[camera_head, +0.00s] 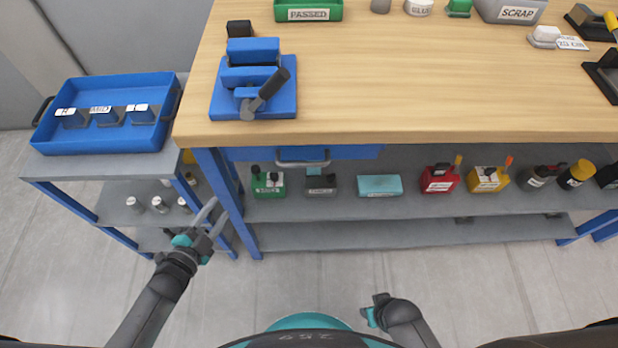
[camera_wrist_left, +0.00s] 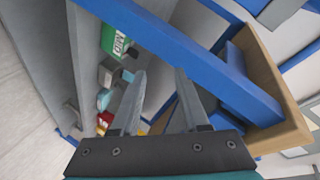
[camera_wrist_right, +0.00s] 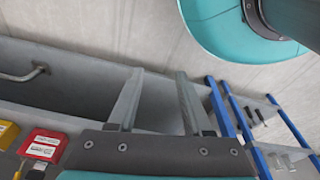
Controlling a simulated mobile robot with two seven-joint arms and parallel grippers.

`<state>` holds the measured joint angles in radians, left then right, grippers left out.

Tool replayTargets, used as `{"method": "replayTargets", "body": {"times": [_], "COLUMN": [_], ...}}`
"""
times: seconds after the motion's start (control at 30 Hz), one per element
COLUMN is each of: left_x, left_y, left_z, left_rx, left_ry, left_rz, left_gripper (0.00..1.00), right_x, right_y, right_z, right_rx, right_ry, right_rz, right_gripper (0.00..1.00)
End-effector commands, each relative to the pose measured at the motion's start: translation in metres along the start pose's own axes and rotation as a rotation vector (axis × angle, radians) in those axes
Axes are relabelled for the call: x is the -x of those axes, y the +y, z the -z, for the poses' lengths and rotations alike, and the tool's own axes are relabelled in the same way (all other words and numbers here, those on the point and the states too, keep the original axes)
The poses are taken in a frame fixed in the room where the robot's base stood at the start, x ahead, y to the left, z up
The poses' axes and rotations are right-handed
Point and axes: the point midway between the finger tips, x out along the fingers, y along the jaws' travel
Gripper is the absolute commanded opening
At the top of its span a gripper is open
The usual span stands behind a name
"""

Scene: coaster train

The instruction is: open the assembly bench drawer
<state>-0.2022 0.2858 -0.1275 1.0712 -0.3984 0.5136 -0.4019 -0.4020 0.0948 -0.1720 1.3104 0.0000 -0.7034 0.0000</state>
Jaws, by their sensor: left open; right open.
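The assembly bench (camera_head: 420,110) has a wooden top and blue legs. Its blue drawer front (camera_head: 350,152) shows just under the front edge of the top, with a grey bar handle (camera_head: 303,161). The drawer looks shut, though the top hides most of it. My left gripper (camera_head: 212,212) is open and empty, beside the bench's front left leg, left of and below the handle and apart from it. In the left wrist view, its open fingers (camera_wrist_left: 160,80) point toward blue bench framing. My right gripper is open and empty in the right wrist view (camera_wrist_right: 157,78), away from the drawer.
A blue vise-like fixture (camera_head: 253,100) stands on the bench's left front corner. A small side table (camera_head: 100,168) carries a blue tray (camera_head: 104,145) at the left. The bench's lower shelf (camera_head: 400,207) holds several boxes and bottles. Floor in front is clear.

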Motion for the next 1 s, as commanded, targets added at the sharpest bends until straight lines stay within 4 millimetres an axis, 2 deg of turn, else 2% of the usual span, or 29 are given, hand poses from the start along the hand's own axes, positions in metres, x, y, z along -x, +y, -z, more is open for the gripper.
{"method": "replayTargets", "body": {"times": [0.03,0.13,0.3,0.4,0.6,0.7,0.87,1.0], "left_x": [-0.011,-0.019,-0.021,-0.017,0.004,0.015,0.022,0.017], "left_y": [-0.007,-0.028,-0.050,-0.055,-0.051,-0.046,-0.043,-0.043], "left_z": [0.005,0.027,0.062,0.083,0.117,0.126,0.135,0.146], "left_rx": [-0.081,-0.234,-0.477,-0.627,-0.923,-1.019,-1.084,-1.089], "left_ry": [0.077,0.218,0.437,0.571,0.834,0.922,0.986,0.991], "left_rz": [0.040,0.109,0.218,0.283,0.404,0.441,0.467,0.471], "left_gripper": [0.45,0.45,0.45,0.45,0.45,0.45,0.45,0.45], "right_x": [-0.011,-0.012,-0.013,-0.012,-0.006,-0.002,0.004,0.007], "right_y": [0.000,0.001,0.002,0.002,0.003,0.004,0.004,0.004], "right_z": [0.007,0.019,0.038,0.048,0.062,0.066,0.069,0.069], "right_rx": [-0.001,-0.004,-0.007,-0.009,-0.013,-0.014,-0.015,-0.015], "right_ry": [0.013,0.026,0.051,0.066,0.092,0.101,0.107,0.108], "right_rz": [-0.001,-0.002,-0.004,-0.006,-0.008,-0.010,-0.011,-0.011], "right_gripper": [0.50,0.50,0.50,0.50,0.50,0.50,0.50,0.50]}}
